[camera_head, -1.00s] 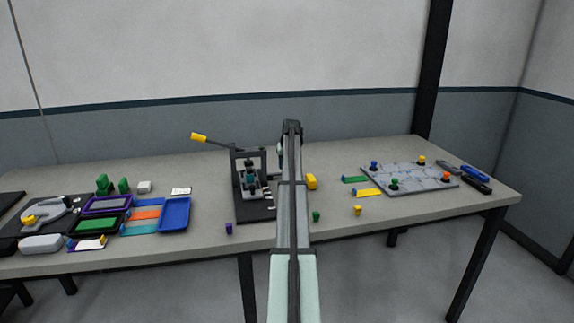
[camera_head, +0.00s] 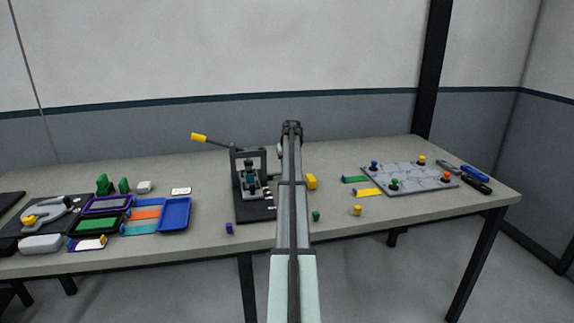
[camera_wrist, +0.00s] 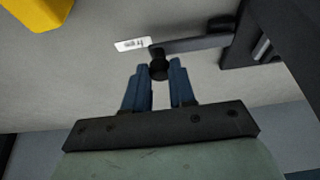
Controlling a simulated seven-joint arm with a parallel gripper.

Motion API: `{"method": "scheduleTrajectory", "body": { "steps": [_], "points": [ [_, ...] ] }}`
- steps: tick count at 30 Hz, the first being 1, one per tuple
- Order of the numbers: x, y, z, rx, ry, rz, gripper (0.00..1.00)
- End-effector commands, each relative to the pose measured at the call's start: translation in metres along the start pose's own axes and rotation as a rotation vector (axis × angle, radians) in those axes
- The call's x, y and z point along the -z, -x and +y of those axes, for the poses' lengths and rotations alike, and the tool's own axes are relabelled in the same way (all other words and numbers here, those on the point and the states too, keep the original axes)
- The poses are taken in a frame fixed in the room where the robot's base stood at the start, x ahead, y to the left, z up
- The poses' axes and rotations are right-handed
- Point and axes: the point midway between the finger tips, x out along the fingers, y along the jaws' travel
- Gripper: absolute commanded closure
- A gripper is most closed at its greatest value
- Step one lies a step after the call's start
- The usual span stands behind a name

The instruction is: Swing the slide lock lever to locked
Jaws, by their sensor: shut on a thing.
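The slide lock lever (camera_wrist: 195,45) is a dark bar with a round black knob (camera_wrist: 159,69) at its end, seen in the wrist view. It runs right from the knob to the dark frame of the press (camera_wrist: 262,48). My gripper (camera_wrist: 160,75) has blue fingers, one on each side of the knob, and is shut on it. A small white label (camera_wrist: 132,44) with unreadable marks lies beside the knob. In the head view the press (camera_head: 236,180) stands mid-table with a yellow-ended handle (camera_head: 199,137). My arm hides the lever and fingertips there.
Trays, including a blue one (camera_head: 174,214), lie left. A grey board with coloured knobs (camera_head: 410,178) lies right. Small coloured pieces lie near the table's front.

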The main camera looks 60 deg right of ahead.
Motion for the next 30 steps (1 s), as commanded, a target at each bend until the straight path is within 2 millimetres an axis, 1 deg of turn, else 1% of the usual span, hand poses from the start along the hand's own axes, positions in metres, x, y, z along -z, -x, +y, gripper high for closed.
{"method": "scheduleTrajectory", "body": {
  "steps": [9, 14, 20, 30],
  "points": [
    [0.0, 0.0, 0.0, -0.001, -0.003, 0.0, 1.0],
    [-0.003, 0.002, -0.001, -0.014, -0.033, 0.0, 1.0],
    [-0.012, 0.005, -0.003, -0.056, -0.133, 0.001, 1.0],
    [-0.03, 0.012, -0.011, -0.154, -0.371, 0.0, 1.0]
  ]
}}
